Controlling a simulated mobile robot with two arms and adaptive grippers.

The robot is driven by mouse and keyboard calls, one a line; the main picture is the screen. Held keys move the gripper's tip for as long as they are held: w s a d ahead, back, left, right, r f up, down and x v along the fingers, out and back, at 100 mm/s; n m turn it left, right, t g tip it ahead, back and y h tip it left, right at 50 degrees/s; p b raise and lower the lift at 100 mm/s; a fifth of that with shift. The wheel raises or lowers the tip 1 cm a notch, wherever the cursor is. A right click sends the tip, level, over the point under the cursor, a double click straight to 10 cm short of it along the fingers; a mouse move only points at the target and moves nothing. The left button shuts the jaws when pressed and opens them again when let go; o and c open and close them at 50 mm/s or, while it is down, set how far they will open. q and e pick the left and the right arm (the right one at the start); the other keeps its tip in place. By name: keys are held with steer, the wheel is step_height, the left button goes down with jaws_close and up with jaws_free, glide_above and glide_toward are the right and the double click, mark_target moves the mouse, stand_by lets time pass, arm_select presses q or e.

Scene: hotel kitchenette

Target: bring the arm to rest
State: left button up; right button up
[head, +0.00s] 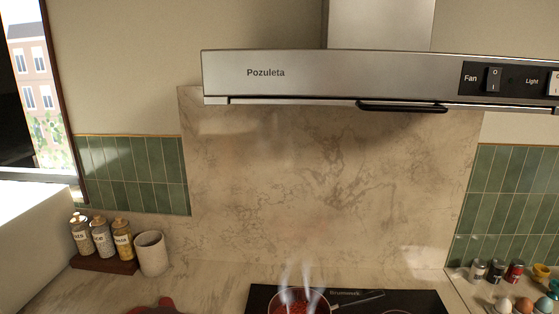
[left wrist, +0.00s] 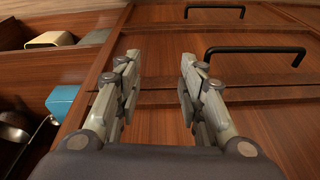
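My left gripper (left wrist: 158,85) shows in the left wrist view. Its two grey fingers stand apart, with nothing between them. It is in front of brown wooden cabinet fronts (left wrist: 150,145) with black bar handles (left wrist: 255,50). I cannot tell its exact distance from the wood. Neither gripper shows in the head view, and my right gripper is in no view.
A steel range hood (head: 300,75) hangs above a black cooktop (head: 420,298), where a steaming pan (head: 300,295) sits. Jars (head: 100,238) and a cup (head: 151,253) stand left. Eggs (head: 524,305) are at right. An open compartment (left wrist: 30,95) lies left of my gripper.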

arm_select(q)
steer(key=s+a+f+b, duration=0.1)
steer(key=s+f+b, duration=0.1)
steer(key=s+f, duration=0.7)
steer(key=s+a+f+g+b, duration=0.1)
steer(key=s+a+f+b, duration=0.1)
steer(key=s+f, duration=0.8)
step_height(320, 180, down, 9)
steer(key=shift+s+a+r+g, duration=0.1)
steer(key=shift+s+a+g, duration=0.05)
steer(key=shift+g, duration=0.15)
stand_by(0.6)
